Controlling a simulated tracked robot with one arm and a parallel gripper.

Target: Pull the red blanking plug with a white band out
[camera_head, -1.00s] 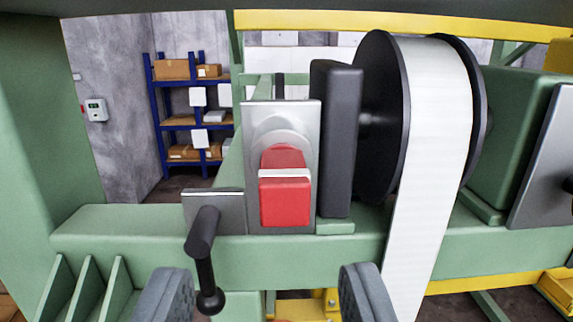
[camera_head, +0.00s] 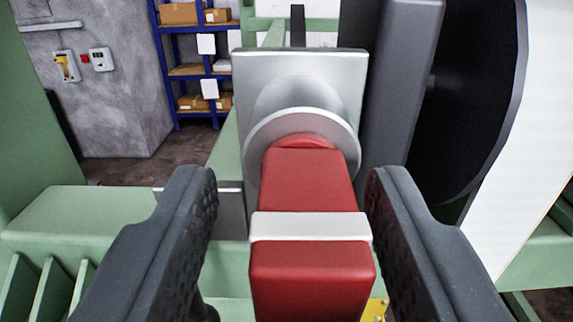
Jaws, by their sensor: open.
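The red blanking plug (camera_head: 308,185) has a white band (camera_head: 310,227) around it. Its inner end sits in a round silver collar (camera_head: 252,150) on an upright metal plate (camera_head: 340,72), and its body sticks out toward me. My gripper (camera_head: 290,195) is open, with one dark finger on each side of the plug. The left finger is clearly apart from the plug; the right finger is close to it, and I cannot tell whether it touches.
A dark upright block (camera_head: 402,80) stands right of the plate, beside a black-flanged reel (camera_head: 470,100) with a white strip (camera_head: 530,130). A green beam (camera_head: 85,215) runs below. Blue shelves (camera_head: 185,52) stand far behind.

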